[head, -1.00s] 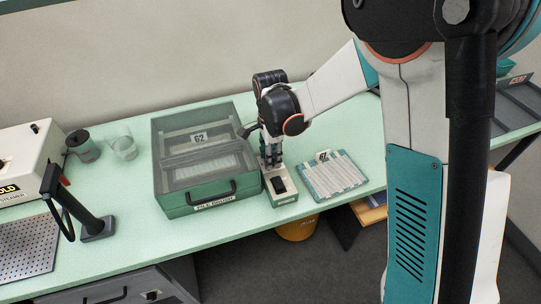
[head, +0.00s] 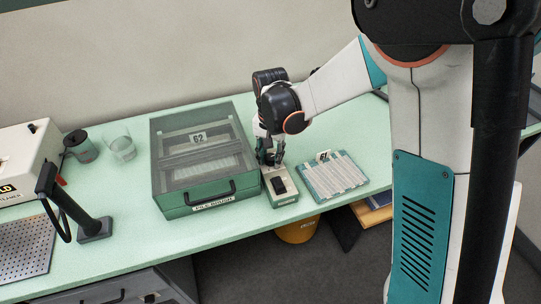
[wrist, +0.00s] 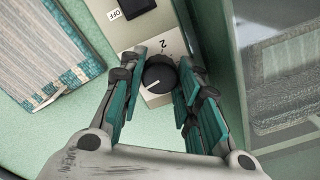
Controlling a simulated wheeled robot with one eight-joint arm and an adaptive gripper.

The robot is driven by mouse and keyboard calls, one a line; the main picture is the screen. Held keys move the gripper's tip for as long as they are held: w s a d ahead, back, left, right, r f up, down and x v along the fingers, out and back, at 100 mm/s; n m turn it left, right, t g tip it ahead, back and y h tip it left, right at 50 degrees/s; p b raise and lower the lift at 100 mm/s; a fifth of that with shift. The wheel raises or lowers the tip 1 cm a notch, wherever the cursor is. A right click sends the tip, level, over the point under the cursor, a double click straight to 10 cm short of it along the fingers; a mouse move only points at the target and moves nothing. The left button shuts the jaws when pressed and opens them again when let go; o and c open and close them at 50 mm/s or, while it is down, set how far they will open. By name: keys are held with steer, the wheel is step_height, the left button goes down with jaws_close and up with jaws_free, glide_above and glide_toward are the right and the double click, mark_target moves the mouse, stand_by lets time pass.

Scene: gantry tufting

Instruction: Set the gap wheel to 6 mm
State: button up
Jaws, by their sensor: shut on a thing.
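The gap wheel is a black round knob (wrist: 158,78) with a white pointer line, on the pale top of a small control box (wrist: 149,35). The pointer is turned toward the lower left of the wrist view. A printed 2 shows beyond the knob; other scale marks are hidden or unclear. My gripper (wrist: 160,75) has its fingers on both sides of the knob, shut on it. In the head view my gripper (head: 270,157) is over the back end of the control box (head: 284,198), and the knob is hidden there.
A green case with a clear lid (head: 172,205) stands close left of the control box. A striped sample board (head: 334,177) lies to its right. The box carries a black switch (head: 278,184) marked OFF. A mug (head: 82,146) and glass (head: 122,148) stand farther left.

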steer(key=n, duration=0.5)
steer(key=shift+n, duration=0.3)
steer(key=n, duration=0.5)
steer(key=shift+b, duration=0.4)
steer(key=n, duration=0.5)
steer(key=shift+n, duration=0.4)
steer(key=n, duration=0.5)
steer(key=shift+n, duration=0.3)
steer(key=o, duration=1.1)
steer(key=shift+c, duration=0.2)
steer(key=shift+r, duration=0.1)
